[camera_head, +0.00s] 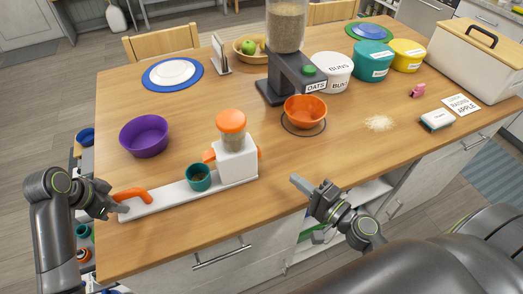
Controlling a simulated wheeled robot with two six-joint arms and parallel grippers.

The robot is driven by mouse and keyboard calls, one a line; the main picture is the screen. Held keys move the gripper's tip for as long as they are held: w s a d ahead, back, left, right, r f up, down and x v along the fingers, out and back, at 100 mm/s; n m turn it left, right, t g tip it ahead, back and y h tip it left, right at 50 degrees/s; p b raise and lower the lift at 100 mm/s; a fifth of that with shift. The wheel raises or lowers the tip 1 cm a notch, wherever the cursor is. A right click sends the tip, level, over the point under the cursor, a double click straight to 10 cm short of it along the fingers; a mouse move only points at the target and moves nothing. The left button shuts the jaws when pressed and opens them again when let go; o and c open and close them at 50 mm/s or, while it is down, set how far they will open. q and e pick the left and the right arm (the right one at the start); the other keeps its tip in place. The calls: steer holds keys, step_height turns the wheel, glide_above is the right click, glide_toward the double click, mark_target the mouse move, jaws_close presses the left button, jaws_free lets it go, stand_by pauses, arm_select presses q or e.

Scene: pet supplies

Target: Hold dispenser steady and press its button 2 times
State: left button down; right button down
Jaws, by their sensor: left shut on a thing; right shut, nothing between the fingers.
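A small white dispenser (236,160) with an orange lid and a clear, partly filled hopper stands at the right end of a long white base (168,198). Orange parts stick out on both its sides; which is the button I cannot tell. A teal cup (198,178) stands on the base, left of the dispenser. My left gripper (120,207) is shut on the orange handle (135,194) at the base's left end; its fingers partly hide the contact. My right gripper (298,182) is shut and empty near the table's front edge, right of the dispenser and apart from it.
A tall dark OATS dispenser (285,75) with a green button (309,70) stands behind, an orange bowl (305,111) in front of it. A purple bowl (144,136) sits left. Tubs, a breadbox (475,65) and spilled grains (379,123) lie right.

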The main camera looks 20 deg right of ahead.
arm_select(q)
steer(key=shift+f, duration=0.1)
arm_select(e)
steer(key=shift+d+f+n+g+y, duration=0.25)
steer(key=shift+f+n+g+y, duration=0.3)
steer(key=shift+y, duration=0.45)
steer(key=shift+s+d+n+g+y, duration=0.15)
steer(key=shift+d+n+g+y, duration=0.25)
steer(key=shift+y, duration=0.3)
steer(key=d+y, duration=0.1)
steer(key=d+n+g+y, duration=0.1)
steer(key=d+r+n+y, duration=0.1)
steer(key=shift+s+r+g, duration=0.1)
steer(key=shift+s+g, duration=0.15)
steer(key=shift+g, duration=0.1)
steer(key=shift+n, duration=0.55)
steer(key=w+d, duration=0.2)
steer(key=w+d+r, duration=0.1)
steer(key=w+d, duration=0.1)
steer(key=shift+w, duration=0.1)
steer(key=x, duration=0.9)
steer(key=shift+w+a, duration=0.2)
steer(key=shift+a, duration=0.15)
steer(key=shift+w+a, duration=0.1)
steer(key=shift+a, duration=1.95)
